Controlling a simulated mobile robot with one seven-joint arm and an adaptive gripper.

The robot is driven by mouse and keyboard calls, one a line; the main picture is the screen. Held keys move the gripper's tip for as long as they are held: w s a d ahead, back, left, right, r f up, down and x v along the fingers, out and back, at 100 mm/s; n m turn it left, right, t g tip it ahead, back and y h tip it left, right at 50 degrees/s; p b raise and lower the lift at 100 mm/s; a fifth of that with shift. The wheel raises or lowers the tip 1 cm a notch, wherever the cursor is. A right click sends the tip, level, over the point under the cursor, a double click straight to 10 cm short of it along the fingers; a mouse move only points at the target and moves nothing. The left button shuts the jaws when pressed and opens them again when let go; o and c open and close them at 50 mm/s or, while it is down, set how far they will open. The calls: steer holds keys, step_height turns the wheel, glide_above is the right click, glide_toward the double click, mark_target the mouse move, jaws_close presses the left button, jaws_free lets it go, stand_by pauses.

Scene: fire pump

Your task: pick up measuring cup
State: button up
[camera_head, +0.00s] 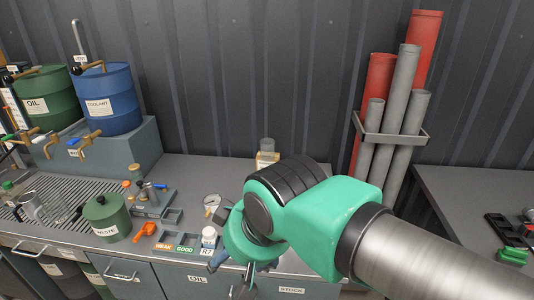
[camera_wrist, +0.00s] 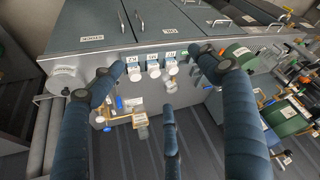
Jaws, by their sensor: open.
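A clear glass vessel (camera_head: 32,206), which looks like the measuring cup, is on the grated left part of the bench, left of the green waste pot (camera_head: 107,217). My gripper (camera_head: 232,276) is over the front of the bench, well to the right of the left vessel. In the wrist view my gripper (camera_wrist: 165,85) has its dark blue fingers spread, with nothing between them. I cannot make out the cup clearly there.
Green (camera_head: 50,97) and blue (camera_head: 106,99) drums with taps stand at the back left. Upright pipes (camera_head: 392,120) are in a rack behind my arm.

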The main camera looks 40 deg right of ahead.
mark_target(267, 150)
steer(key=w+d+r+m+p, duration=0.1)
steer(key=w+d+r+p, duration=0.2)
steer(key=w+r, duration=0.35)
steer(key=w+d+r+p, duration=0.3)
steer(key=w+p, duration=0.1)
steer(key=w, duration=0.5)
steer(key=w+d+r+m+h+p, duration=0.15)
steer(key=w+d+p, duration=0.45)
steer(key=w+d, duration=0.65)
steer(key=w+d+f+m+g+p, duration=0.1)
steer(key=w+d+f+p, duration=0.15)
steer(key=w+d, duration=0.4)
steer(key=w+d+f+m+p, duration=0.1)
steer(key=w+d+p, duration=0.2)
steer(key=w+d, duration=0.35)
steer(key=w+d+f+p, duration=0.2)
steer(key=d+f+p, duration=0.1)
steer(key=d+f, duration=0.2)
steer(key=w+d+f+p, duration=0.2)
steer(key=w+d+f, duration=0.1)
steer(key=d, duration=0.7)
steer(key=shift+w+d+f+m+g+p, duration=0.25)
steer(key=shift+w+f+m+g+p, duration=0.15)
steer(key=shift+f, duration=0.5)
steer(key=shift+f+h, duration=0.15)
steer(key=shift+h, duration=0.1)
